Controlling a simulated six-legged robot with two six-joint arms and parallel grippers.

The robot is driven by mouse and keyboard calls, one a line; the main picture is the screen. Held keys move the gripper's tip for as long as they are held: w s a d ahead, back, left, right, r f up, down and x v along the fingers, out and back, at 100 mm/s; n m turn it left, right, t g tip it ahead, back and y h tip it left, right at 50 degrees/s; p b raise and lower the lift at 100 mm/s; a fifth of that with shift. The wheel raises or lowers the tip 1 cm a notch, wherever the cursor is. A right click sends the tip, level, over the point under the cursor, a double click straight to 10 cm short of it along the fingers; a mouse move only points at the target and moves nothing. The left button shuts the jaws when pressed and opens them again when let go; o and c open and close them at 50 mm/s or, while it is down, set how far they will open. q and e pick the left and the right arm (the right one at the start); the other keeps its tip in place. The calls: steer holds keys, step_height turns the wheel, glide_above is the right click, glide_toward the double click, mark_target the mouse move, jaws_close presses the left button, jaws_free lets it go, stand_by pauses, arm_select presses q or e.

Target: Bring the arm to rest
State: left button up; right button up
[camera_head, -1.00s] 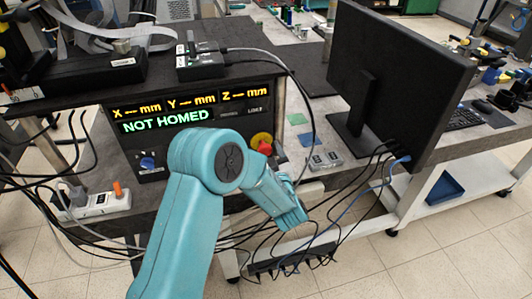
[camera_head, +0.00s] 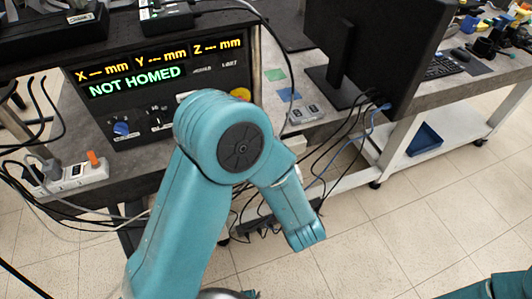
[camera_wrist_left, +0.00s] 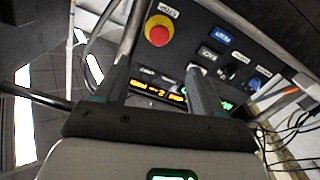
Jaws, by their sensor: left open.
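My left arm (camera_head: 185,220) comes up from the bottom of the head view, bends at a round joint and points down to the right. Its fingers cannot be made out there. In the left wrist view my left gripper (camera_wrist_left: 158,70) is open, with a finger on each side and nothing seen held between them. Beyond the fingers is the control panel, with a red stop button (camera_wrist_left: 158,31) on a yellow base. In the head view the panel's display (camera_head: 136,82) reads "NOT HOMED", and my arm hides most of the stop button.
A dark monitor (camera_head: 375,50) stands on the bench right of the arm. Black and blue cables hang below it. A white power strip (camera_head: 72,175) with an orange switch lies at the left. A blue tray (camera_head: 425,139) sits on the lower shelf. Open tiled floor lies at lower right.

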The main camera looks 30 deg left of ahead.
arm_select(q)
steer(key=shift+d, duration=0.1)
stand_by(0.4)
steer(key=s+a+f+g+p, duration=0.2)
steer(key=a+f, duration=0.3)
steer(key=a, duration=0.3)
step_height(320, 180, down, 12)
steer(key=d+m+g+h+p, duration=0.1)
steer(key=d+m+h, duration=0.15)
steer(key=h, duration=0.45)
steer(key=s+d+f+m+g+h, duration=0.4)
steer(key=s+d+h, duration=0.1)
steer(key=s+d, duration=0.3)
steer(key=s+d+f+m+g+h, duration=0.4)
steer(key=s+d+h, duration=0.1)
steer(key=s+d, duration=0.2)
steer(key=shift+s+d+f+h+p, duration=0.3)
steer(key=shift+s+d+p, duration=0.05)
steer(key=shift+s+d, duration=0.1)
